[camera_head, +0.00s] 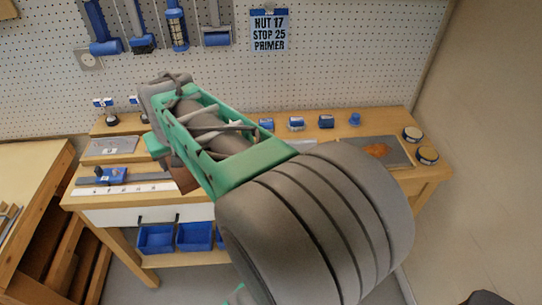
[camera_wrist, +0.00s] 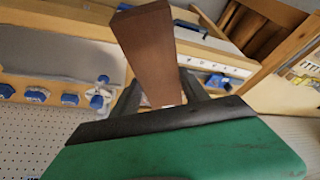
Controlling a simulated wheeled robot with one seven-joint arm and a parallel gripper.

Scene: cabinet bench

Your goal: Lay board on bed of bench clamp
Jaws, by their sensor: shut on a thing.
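My gripper (camera_wrist: 160,93) is shut on a brown wooden board (camera_wrist: 150,48), which juts out from between the dark fingers in the wrist view. In the head view, the board (camera_head: 184,180) shows as a small brown piece under the end of my arm, above the bench's left half; the rest is hidden. A blue fixture that looks like the bench clamp (camera_head: 110,175) sits at the bench's front left, left of the board. The board appears apart from it. My arm hides the bench right of it.
A numbered white strip (camera_head: 120,188) runs along the bench's front. A grey plate (camera_head: 112,146) lies behind the clamp. Small blue items (camera_head: 296,123) line the back ledge. A grey tray (camera_head: 374,152) and round tins (camera_head: 426,155) are at right. Blue bins (camera_head: 156,239) sit below.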

